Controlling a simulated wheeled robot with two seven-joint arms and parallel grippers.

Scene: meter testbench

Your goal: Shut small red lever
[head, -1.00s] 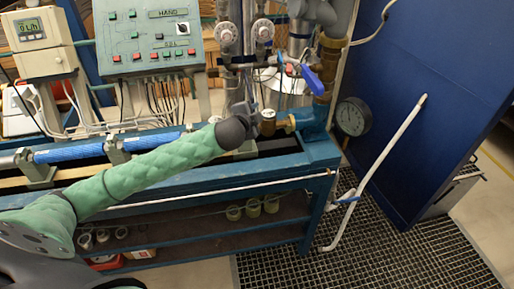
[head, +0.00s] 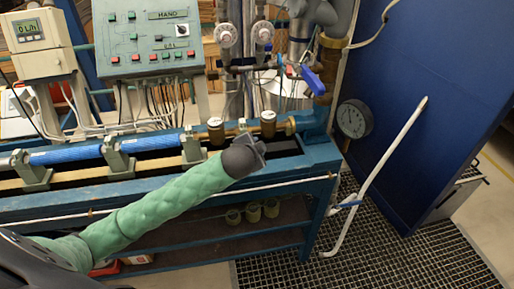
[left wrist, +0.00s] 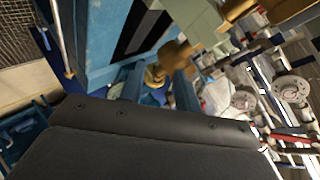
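A small red lever (head: 289,71) sits on the pipework above the right end of the bench, just left of a larger blue lever (head: 312,79). My left gripper (head: 262,146) is in front of the bench's right end, below and left of the red lever and apart from it. In the left wrist view its two fingers (left wrist: 158,84) stand apart with a brass fitting seen beyond the gap; nothing is held. Red handles (left wrist: 290,140) show at that view's right edge; I cannot tell which is the small lever. My right gripper is not in view.
Brass fittings (head: 268,122) and blue meters (head: 65,155) lie along the blue bench (head: 300,165). Two round gauges (head: 263,32) and the control panel (head: 150,40) stand behind. A pressure gauge (head: 353,119) and white pipe (head: 385,165) are to the right.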

